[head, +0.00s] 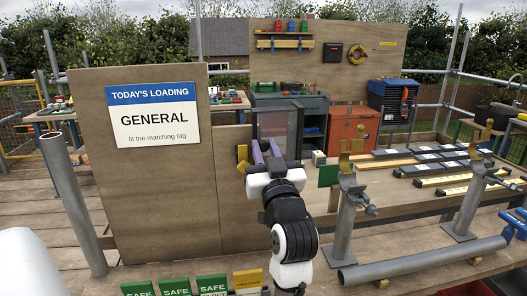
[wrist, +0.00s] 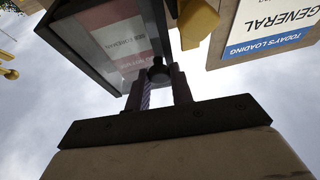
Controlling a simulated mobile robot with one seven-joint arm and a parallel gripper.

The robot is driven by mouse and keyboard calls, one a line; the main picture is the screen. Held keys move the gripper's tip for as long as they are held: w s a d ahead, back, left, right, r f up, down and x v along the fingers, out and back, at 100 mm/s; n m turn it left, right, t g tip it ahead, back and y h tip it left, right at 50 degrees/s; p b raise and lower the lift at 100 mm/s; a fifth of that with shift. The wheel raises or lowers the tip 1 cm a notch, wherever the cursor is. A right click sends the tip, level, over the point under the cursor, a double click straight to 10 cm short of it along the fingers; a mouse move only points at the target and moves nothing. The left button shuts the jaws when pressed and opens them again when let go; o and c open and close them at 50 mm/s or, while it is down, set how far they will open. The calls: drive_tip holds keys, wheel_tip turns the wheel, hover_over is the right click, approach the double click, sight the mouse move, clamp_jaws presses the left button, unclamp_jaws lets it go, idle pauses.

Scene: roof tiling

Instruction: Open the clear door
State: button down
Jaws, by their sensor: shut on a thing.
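The clear door (head: 275,122) has a dark frame and stands beside the big brown board, behind my gripper. In the wrist view the clear door (wrist: 115,38) is seen from below, with a red and white printed tag showing through it. My gripper (head: 265,152) has purple fingers and is in front of the door's lower part. In the wrist view my gripper (wrist: 160,88) is shut on a dark round knob (wrist: 158,72) at the door's edge. I cannot tell whether the door stands slightly ajar.
A sign reading GENERAL (head: 152,115) is on the brown board (head: 150,215) at left. A yellow piece (wrist: 197,22) is close beside my fingers. Steel posts (head: 347,215) and a lying pipe (head: 425,262) are at right. Green SAFE tags (head: 174,288) stand in front.

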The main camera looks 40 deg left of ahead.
drive_tip(key=w+d+n+g+b, duration=0.1)
drive_tip(key=d+n+g+b, duration=0.4)
drive_tip(key=g, duration=0.7)
drive_tip(key=w+d+n+g+y+b, duration=0.1)
drive_tip(key=w+d+n+g+b, duration=0.1)
drive_tip(key=d+n+g+b, duration=0.2)
drive_tip(key=shift+w+d+n+g+y+b, duration=0.35)
drive_tip(key=shift+n+g+b, duration=0.45)
drive_tip(key=shift+n+g, duration=2.1)
drive_tip(key=shift+m+g, duration=0.9)
drive_tip(key=shift+g, duration=0.2)
drive_tip(key=c, duration=1.2)
unclamp_jaws()
drive_tip(key=shift+c, duration=0.2)
drive_tip(key=shift+d, duration=0.1)
drive_tip(key=b+v, duration=0.2)
drive_tip(key=v, duration=1.1)
drive_tip(key=shift+w+d, duration=0.2)
drive_tip(key=shift+d, duration=0.1)
